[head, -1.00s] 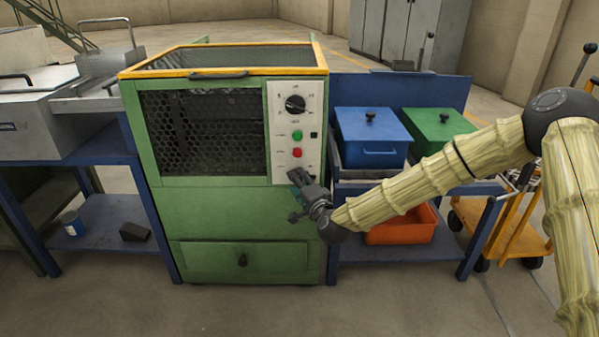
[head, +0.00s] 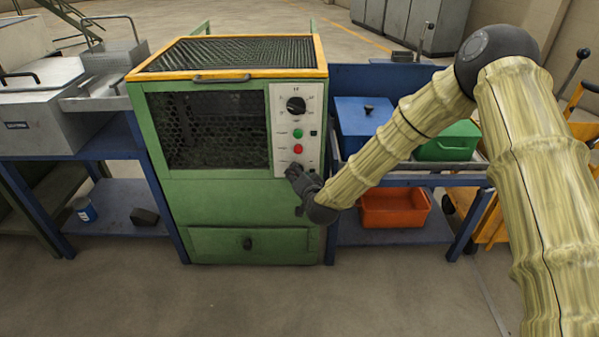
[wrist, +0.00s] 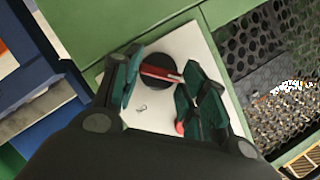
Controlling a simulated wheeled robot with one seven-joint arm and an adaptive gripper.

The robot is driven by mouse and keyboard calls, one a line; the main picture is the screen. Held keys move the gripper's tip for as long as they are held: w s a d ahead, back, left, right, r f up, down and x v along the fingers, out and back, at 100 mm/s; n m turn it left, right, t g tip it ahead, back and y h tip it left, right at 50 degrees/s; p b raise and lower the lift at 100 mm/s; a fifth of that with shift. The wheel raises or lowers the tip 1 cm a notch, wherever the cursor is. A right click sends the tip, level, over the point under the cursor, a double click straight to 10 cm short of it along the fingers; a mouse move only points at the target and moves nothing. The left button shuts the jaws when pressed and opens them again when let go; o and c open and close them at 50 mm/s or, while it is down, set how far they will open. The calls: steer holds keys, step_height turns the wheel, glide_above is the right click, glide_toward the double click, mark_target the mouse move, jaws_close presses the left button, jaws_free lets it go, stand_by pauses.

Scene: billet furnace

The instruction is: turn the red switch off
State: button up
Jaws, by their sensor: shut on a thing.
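The red switch (wrist: 158,73) is a red bar handle on a round black base, fixed to the white control panel (head: 284,133) of the green furnace. In the wrist view my gripper (wrist: 161,66) has its dark green fingers on either side of the red bar, one by each end, closed on it. In the head view my gripper (head: 296,174) is at the lower end of the panel and hides the switch.
Above on the panel are a black dial (head: 296,105), a green button (head: 298,133) and a red button (head: 298,149). A blue bin (head: 362,125), a green bin (head: 452,141) and an orange tray (head: 394,210) are to the right. The floor in front is clear.

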stand_by(0.3)
steer(key=o, duration=1)
steer(key=shift+f, duration=0.1)
steer(key=v, duration=1.2)
